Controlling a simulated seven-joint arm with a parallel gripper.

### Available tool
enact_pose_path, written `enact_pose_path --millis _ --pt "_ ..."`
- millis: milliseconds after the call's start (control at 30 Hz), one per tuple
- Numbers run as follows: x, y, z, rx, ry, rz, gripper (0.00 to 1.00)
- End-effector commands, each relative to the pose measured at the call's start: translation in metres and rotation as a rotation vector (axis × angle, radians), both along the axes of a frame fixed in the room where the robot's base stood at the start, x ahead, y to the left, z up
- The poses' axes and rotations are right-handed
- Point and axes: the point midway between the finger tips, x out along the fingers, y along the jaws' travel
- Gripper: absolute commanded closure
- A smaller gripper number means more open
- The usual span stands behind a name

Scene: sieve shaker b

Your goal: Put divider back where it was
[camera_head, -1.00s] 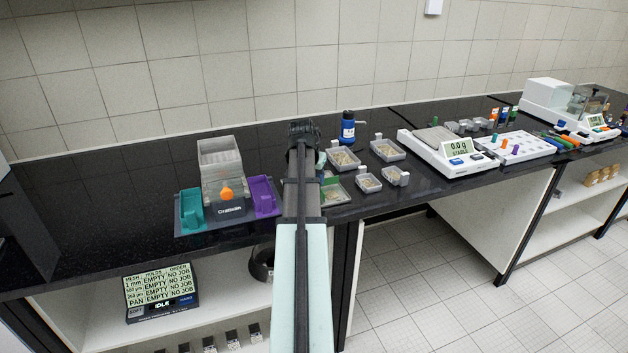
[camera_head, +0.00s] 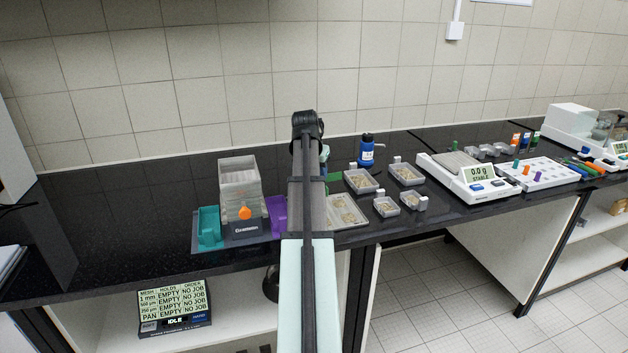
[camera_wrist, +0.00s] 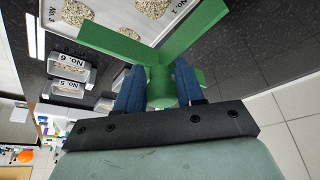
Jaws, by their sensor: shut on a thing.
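My gripper (camera_wrist: 160,90) is shut on the green divider (camera_wrist: 158,52), a cross of thin vanes around a central hub. In the wrist view the divider is up close, next to the sample tray (camera_wrist: 112,20), which holds separate heaps of grain beside labels such as No. 1 and No. 3. One vane overlaps the tray in the picture; I cannot tell whether they touch. In the head view my arm hides the gripper, and only a bit of green divider (camera_head: 333,177) shows beside it. The sample tray (camera_head: 361,218) lies just right of my arm.
Small grey cups of grain (camera_head: 362,181) stand right of the tray, with a blue bottle (camera_head: 366,152) behind. A sieve shaker (camera_head: 241,190) stands left, between a teal holder (camera_head: 208,229) and a purple one (camera_head: 278,214). A balance (camera_head: 468,172) stands farther right.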

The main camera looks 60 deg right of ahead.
Motion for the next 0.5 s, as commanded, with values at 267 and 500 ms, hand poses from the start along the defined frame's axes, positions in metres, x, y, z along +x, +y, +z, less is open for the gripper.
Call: enact_pose_path --millis 267,500 --pt "0.083 -0.080 0.000 0.000 0.002 0.009 1.00" --pt "0.121 -0.145 0.007 -0.001 0.001 -0.137 1.00"
